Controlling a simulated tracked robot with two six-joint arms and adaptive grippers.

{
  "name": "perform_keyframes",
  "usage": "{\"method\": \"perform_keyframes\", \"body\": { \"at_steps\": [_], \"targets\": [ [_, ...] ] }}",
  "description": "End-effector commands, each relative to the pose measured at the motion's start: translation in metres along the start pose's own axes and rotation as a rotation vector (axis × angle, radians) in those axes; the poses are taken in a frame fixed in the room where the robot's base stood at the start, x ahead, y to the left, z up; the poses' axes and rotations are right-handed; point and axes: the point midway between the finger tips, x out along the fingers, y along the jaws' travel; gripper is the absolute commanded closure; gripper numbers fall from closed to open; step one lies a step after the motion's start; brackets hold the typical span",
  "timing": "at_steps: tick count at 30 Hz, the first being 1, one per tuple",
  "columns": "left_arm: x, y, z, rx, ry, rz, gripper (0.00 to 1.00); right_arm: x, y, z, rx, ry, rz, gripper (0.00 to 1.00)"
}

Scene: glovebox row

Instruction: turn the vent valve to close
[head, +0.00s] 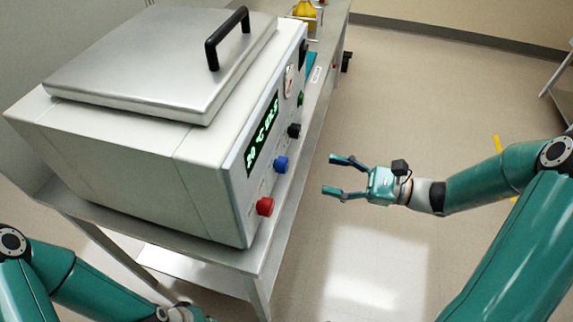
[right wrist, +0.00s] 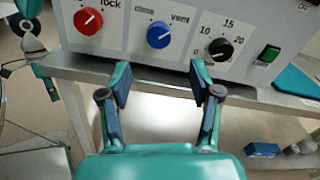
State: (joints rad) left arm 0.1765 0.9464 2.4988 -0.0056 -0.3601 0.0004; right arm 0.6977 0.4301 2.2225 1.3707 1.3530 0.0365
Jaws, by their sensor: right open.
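The vent valve is a round blue knob (right wrist: 160,35) under the word "vent" on the front panel of a grey box-shaped device. It also shows in the head view (head: 281,164), between a red knob and a black knob. A pale mark is on its face; its exact direction is hard to read. My right gripper (head: 332,175) is open and empty, to the right of the panel and apart from the knob. In the right wrist view its fingertips (right wrist: 160,82) are spread below the knob. My left arm is at the lower left; its fingers are not clearly shown.
The device (head: 120,170) stands on a metal bench (head: 262,262). A red knob (right wrist: 88,20), a black dial (right wrist: 220,48) and a green switch (right wrist: 269,53) flank the blue knob. The lid has a black handle (head: 227,38). The floor around my right gripper is clear.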

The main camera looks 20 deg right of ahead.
Motion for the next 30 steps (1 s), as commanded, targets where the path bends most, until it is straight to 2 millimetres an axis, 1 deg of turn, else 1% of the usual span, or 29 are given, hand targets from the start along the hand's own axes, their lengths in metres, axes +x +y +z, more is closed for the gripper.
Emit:
{"method": "perform_keyframes", "body": {
  "at_steps": [1,6,9,13,18,28,29,30],
  "targets": [
    [-0.001,0.0,0.0,0.0,0.0,0.0,1.0,0.013,0.001,0.001,0.001,-0.003,0.007,0.37],
    [-0.002,0.001,0.0,0.0,0.0,0.0,1.0,0.05,0.002,0.0,0.001,-0.001,0.006,0.37],
    [-0.003,0.001,0.0,0.0,0.0,0.0,1.0,0.069,0.001,0.0,0.0,-0.001,0.006,0.37],
    [-0.004,0.002,0.0,0.0,0.0,0.0,1.0,0.088,0.001,0.0,-0.001,0.0,0.004,0.37],
    [-0.005,0.002,0.0,0.0,0.0,0.0,1.0,0.101,0.001,-0.001,0.0,0.002,0.002,0.37],
    [-0.004,0.002,0.0,0.0,0.0,0.0,1.0,0.104,0.0,-0.001,0.0,0.002,0.0,0.37],
    [-0.004,0.002,0.0,0.0,0.0,0.0,1.0,0.104,0.0,-0.001,0.0,0.002,0.0,0.4],
    [-0.004,0.002,0.0,0.0,0.0,0.0,1.0,0.104,0.0,-0.001,0.0,0.002,0.0,0.47]
  ]
}}
